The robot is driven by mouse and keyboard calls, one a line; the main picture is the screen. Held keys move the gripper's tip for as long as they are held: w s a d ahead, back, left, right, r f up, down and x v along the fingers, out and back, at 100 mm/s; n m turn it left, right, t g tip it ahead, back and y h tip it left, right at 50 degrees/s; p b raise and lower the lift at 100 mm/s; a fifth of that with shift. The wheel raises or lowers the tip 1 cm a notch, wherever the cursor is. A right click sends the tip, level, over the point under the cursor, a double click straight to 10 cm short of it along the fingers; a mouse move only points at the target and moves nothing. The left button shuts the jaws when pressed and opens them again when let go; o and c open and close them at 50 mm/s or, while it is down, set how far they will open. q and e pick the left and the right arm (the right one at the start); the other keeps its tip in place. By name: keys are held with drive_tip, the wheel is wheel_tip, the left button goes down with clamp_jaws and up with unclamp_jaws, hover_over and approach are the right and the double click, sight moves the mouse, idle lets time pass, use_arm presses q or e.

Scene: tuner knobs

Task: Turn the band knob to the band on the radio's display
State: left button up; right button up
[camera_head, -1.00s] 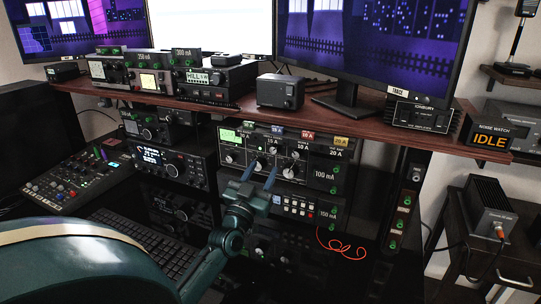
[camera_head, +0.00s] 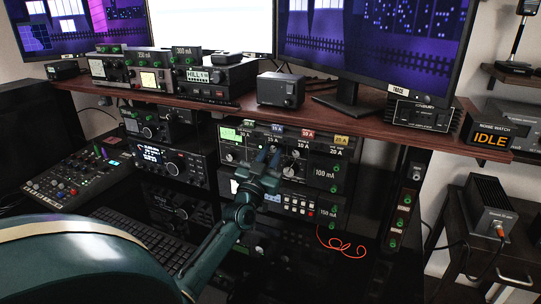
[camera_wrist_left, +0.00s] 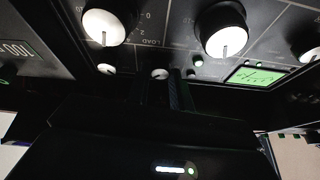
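The radio (camera_head: 320,172) is a dark panel under the wooden shelf. Its green display (camera_head: 230,135) is lit, but its text is too small to read; the display also shows upside down in the left wrist view (camera_wrist_left: 257,75). Large pale knobs sit on the panel, among them one at the right (camera_wrist_left: 222,28) and one at the left (camera_wrist_left: 105,22) in the wrist view. A small pale knob (camera_wrist_left: 160,73) shows between my left fingertips. I cannot tell which is the band knob. My left gripper (camera_head: 268,155) is at the panel, fingers a narrow gap apart; contact is unclear. My right gripper is not in view.
A second unit with buttons (camera_head: 298,206) sits just below the radio. Another radio (camera_head: 170,161) stands to its left, with a keyboard (camera_head: 140,238) in front. The shelf edge (camera_head: 215,109) overhangs the panel. An orange cable (camera_head: 340,243) lies at lower right.

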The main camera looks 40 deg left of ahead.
use_arm(q)
clamp_jaws()
drive_tip(key=shift+d+r+n+y+p, duration=0.1)
drive_tip(key=shift+n+y+p, duration=0.45)
drive_tip(key=shift+n, duration=0.35)
drive_tip(key=shift+n+g+y+p, duration=0.35)
drive_tip(key=shift+n+p, duration=0.35)
drive_tip(key=shift+n, duration=0.2)
drive_tip(key=shift+d+n+g+y+p, duration=0.1)
drive_tip(key=shift+n+g+y+p, duration=0.15)
drive_tip(key=shift+n+y+p, duration=0.55)
drive_tip(key=shift+n+g, duration=0.3)
drive_tip(key=shift+n, duration=0.7)
drive_tip(key=shift+n+y+p, duration=0.3)
drive_tip(key=shift+n+p, duration=0.25)
drive_tip(key=shift+n, duration=0.15)
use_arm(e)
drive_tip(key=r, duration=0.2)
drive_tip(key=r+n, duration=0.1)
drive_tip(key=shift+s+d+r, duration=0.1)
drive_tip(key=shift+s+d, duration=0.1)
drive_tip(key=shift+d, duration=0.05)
use_arm(q)
drive_tip(key=shift+g, duration=0.3)
drive_tip(key=o, duration=0.5)
unclamp_jaws()
